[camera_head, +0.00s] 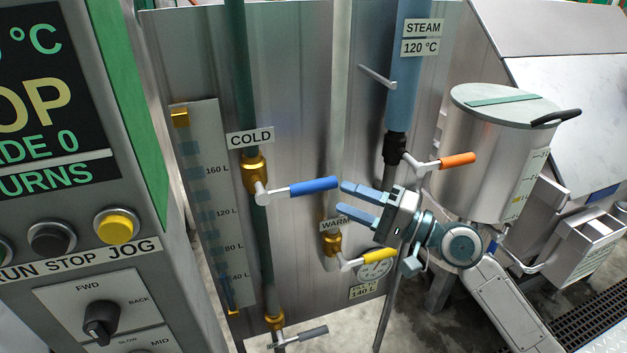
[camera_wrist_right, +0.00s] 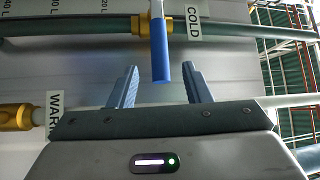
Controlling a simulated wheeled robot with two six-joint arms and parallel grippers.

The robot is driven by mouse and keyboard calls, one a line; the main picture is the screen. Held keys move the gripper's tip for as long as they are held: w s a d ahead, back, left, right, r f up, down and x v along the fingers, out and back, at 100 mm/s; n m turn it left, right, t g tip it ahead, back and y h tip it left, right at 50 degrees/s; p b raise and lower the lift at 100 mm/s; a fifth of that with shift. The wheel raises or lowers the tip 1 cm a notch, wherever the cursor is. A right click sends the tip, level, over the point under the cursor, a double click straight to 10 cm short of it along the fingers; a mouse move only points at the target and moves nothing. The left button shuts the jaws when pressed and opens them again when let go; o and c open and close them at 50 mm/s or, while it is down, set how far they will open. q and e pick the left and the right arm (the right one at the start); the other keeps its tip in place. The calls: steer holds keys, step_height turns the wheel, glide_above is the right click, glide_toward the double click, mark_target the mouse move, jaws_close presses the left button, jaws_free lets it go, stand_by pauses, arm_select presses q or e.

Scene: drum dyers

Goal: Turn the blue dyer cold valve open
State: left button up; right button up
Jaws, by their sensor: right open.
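The cold valve has a brass body (camera_head: 255,172) on a green vertical pipe under the COLD label (camera_head: 250,137). Its blue lever handle (camera_head: 315,186) points right, across the pipe. My right gripper (camera_head: 350,200) is open, its two blue fingers pointing left, close to the handle's free end. In the right wrist view the blue handle (camera_wrist_right: 161,60) comes down from the top, its tip between and just beyond the open fingertips (camera_wrist_right: 160,72). I see no contact. My left gripper is not in view.
Below are the yellow-handled warm valve (camera_head: 380,257) and a grey-handled lever (camera_head: 313,333). An orange-handled steam valve (camera_head: 457,160) is at upper right, beside a lidded steel drum (camera_head: 490,150). A control panel (camera_head: 70,150) stands at the left.

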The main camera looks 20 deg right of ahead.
mark_target(323, 188)
steer(key=shift+p+x, duration=0.35)
steer(key=shift+x, duration=0.5)
steer(key=p+x, duration=0.2)
steer(key=x, duration=0.2)
steer(key=shift+w+a+r, duration=0.15)
steer(key=shift+w+a, duration=0.05)
steer(key=shift+p+x, duration=0.3)
steer(key=shift+x, duration=0.5)
steer(key=shift+c, duration=0.2)
steer(key=shift+w, duration=0.1)
jaws_close()
